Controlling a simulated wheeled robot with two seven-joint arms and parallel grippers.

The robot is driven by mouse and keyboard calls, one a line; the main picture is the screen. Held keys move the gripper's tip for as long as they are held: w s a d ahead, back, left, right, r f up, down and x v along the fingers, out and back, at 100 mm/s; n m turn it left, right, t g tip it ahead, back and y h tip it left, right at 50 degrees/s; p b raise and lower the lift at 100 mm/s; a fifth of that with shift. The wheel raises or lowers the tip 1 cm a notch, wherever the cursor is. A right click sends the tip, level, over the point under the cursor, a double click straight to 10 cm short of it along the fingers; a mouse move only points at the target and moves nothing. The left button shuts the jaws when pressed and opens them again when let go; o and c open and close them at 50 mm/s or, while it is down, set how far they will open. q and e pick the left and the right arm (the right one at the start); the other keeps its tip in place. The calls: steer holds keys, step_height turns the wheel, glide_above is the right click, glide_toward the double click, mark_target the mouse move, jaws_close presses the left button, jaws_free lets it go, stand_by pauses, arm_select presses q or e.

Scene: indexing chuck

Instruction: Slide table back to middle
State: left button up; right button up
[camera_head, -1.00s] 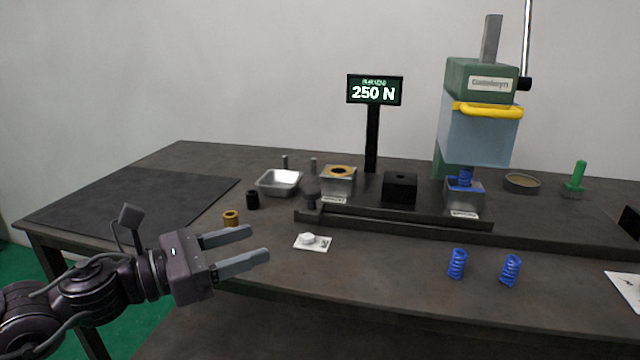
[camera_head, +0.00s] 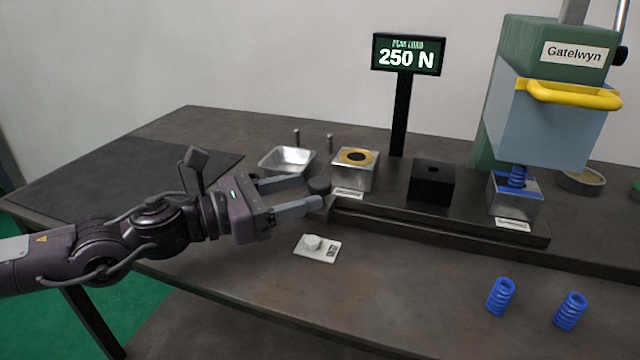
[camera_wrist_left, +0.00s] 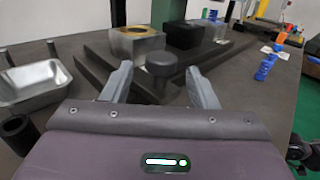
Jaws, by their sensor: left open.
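The slide table (camera_head: 385,203) is a long dark plate on a rail. It carries a silver block with a gold ring (camera_head: 356,170), a black block (camera_head: 431,182) and a silver block with a blue spring (camera_head: 514,199). The spring block sits under the press head (camera_head: 545,120). A dark round knob (camera_head: 319,185) stands at the table's left end. My left gripper (camera_head: 312,194) is open at the knob. In the left wrist view the knob (camera_wrist_left: 161,65) shows between the spread fingers; contact cannot be told. My right gripper is not in view.
A metal tray (camera_head: 287,160) and two upright pins stand behind my left gripper. A white card with a round piece (camera_head: 317,247) lies in front. Two blue springs (camera_head: 501,296) stand at front right. A dark sleeve (camera_wrist_left: 18,132) is left of the gripper. The display (camera_head: 408,55) reads 250 N.

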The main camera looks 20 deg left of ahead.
mark_target(312, 182)
arm_select(q)
steer(key=shift+w+d+r, duration=0.25)
steer(key=shift+w+d, duration=0.35)
steer(key=shift+d, duration=0.15)
steer(key=shift+w+d+p, duration=0.35)
steer(key=shift+w+p, duration=0.05)
steer(key=shift+w, duration=0.1)
steer(key=shift+w+d+f, duration=0.15)
steer(key=shift+w+d, duration=0.1)
steer(key=shift+d, duration=0.25)
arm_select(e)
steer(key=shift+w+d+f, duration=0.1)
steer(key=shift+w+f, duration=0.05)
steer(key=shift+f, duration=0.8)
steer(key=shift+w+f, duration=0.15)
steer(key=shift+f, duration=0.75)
